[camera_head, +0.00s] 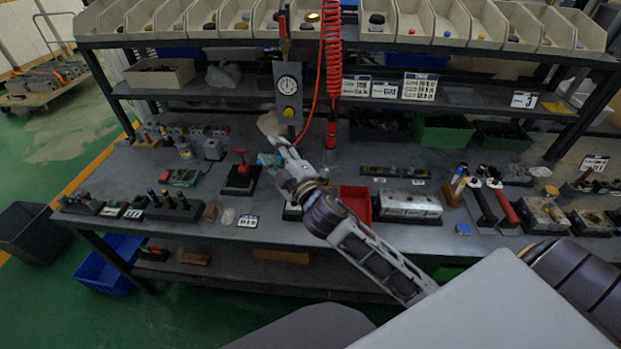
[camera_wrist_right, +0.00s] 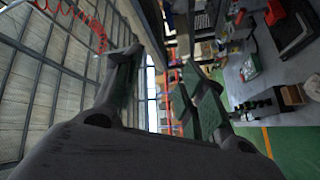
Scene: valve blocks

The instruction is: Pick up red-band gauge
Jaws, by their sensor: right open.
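A dark rack (camera_head: 176,213) stands near the front left of the bench with several upright dark pegs in it. One peg shows a little red (camera_head: 165,195) and may be the red-band gauge; the band is too small to tell. The rack appears to show in the right wrist view (camera_wrist_right: 253,110), at the right and away from the fingers. My right gripper (camera_head: 272,150) is open and empty above the middle of the bench, right of and behind the rack. Its two spread fingers show in the wrist view (camera_wrist_right: 160,72). My left gripper is not in view.
A black stand with a red handle (camera_head: 240,175) is left of my right gripper. A dial panel (camera_head: 288,92) and a coiled red hose (camera_head: 333,60) rise behind it. A red bin (camera_head: 356,203) and a metal block (camera_head: 408,205) lie to its right.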

